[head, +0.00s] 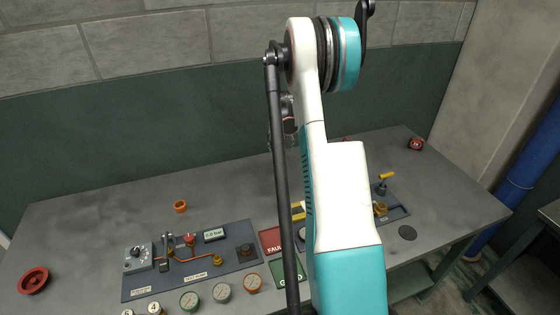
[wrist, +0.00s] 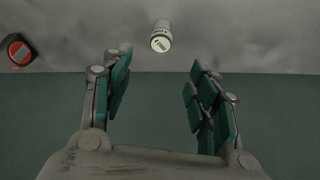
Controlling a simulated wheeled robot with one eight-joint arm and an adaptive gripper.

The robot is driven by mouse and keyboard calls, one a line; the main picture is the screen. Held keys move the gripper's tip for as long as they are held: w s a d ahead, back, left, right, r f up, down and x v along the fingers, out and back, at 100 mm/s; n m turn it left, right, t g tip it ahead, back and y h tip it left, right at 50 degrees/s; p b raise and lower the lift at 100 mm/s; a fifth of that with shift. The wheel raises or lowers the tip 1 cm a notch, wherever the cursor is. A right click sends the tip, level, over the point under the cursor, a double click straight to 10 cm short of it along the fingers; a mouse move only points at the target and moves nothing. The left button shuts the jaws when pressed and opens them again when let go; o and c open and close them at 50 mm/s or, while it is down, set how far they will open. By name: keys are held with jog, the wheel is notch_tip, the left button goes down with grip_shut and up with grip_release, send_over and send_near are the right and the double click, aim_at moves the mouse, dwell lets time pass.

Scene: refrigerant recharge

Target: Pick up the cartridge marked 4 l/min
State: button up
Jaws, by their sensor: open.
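A pale cylindrical cartridge (wrist: 161,37) stands on the grey table at the top middle of the wrist view. Its end face has small dark lettering that is too small to read surely. My gripper (wrist: 158,70) is open and empty, its teal-padded fingers spread to either side below the cartridge in the picture, apart from it. In the head view my arm hides most of the gripper and that part of the table. Two small round pieces with pale tops stand at the lower left there; one top (head: 154,308) appears to read 4.
A test panel (head: 240,257) with valves and a display sits on the table. Several gauges (head: 222,292) stand at its front. A red knob-like part (head: 33,280) lies at left, an orange ring (head: 180,207) behind. A red-and-black item (wrist: 18,50) shows in the wrist view.

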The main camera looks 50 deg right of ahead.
aim_at(280, 158)
jog(key=b+x, duration=0.2)
jog(key=x, duration=1.1)
jog(key=shift+w+d+f, duration=0.1)
jog(key=shift+w+f, duration=0.05)
jog(key=c, duration=1.2)
